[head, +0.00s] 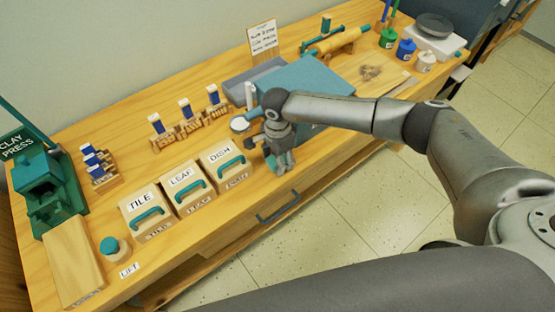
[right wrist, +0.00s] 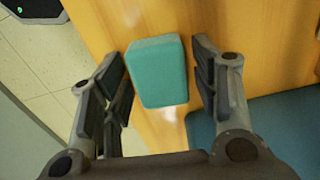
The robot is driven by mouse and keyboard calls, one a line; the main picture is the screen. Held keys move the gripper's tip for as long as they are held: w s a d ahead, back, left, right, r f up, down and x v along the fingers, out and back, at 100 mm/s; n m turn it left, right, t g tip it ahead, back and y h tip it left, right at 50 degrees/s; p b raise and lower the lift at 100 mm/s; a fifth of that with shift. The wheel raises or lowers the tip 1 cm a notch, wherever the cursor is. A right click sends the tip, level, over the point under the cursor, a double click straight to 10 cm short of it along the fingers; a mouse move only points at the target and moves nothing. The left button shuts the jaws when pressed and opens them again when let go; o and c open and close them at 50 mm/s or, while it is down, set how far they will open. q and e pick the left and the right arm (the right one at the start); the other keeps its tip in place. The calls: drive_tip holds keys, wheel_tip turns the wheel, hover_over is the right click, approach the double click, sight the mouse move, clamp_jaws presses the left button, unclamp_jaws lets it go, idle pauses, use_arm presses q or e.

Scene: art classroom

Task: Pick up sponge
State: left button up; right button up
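The sponge (right wrist: 157,72) is a teal block on the wooden table, seen in the right wrist view. It lies between the two fingers of my right gripper (right wrist: 160,85), with a visible gap on each side. The fingers are spread wide and do not appear to touch it. In the head view my right gripper (head: 281,158) points down over the table's front edge, right of the DISH box, and largely hides the sponge. My left gripper is not in view.
Boxes marked TILE (head: 143,208), LEAF (head: 184,182) and DISH (head: 222,159) stand left of the gripper. A blue board (head: 305,77) and a grey tray (head: 238,88) lie behind it. A green clay press (head: 42,180) stands far left. Open floor lies in front.

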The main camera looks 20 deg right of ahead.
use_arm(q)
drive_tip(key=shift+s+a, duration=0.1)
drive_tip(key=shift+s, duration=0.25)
use_arm(e)
drive_tip(key=c, duration=0.5)
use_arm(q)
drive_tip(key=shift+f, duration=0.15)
use_arm(e)
drive_tip(key=shift+r, duration=0.15)
drive_tip(key=shift+r, duration=0.2)
wheel_tip(320, 180, up, 2)
drive_tip(key=shift+w+r+b, duration=0.1)
drive_tip(key=shift+b, duration=0.9)
use_arm(q)
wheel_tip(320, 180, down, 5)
drive_tip(key=b, duration=0.3)
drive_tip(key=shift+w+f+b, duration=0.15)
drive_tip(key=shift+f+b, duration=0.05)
drive_tip(key=shift+b, duration=0.15)
use_arm(e)
drive_tip(key=s+d+r, duration=0.6)
drive_tip(key=d, duration=0.1)
drive_tip(key=s+d+r, duration=0.3)
drive_tip(key=r, duration=0.1)
drive_tip(key=shift+s+d+r, duration=0.1)
drive_tip(key=shift+s+d, duration=0.05)
drive_tip(key=shift+d, duration=0.2)
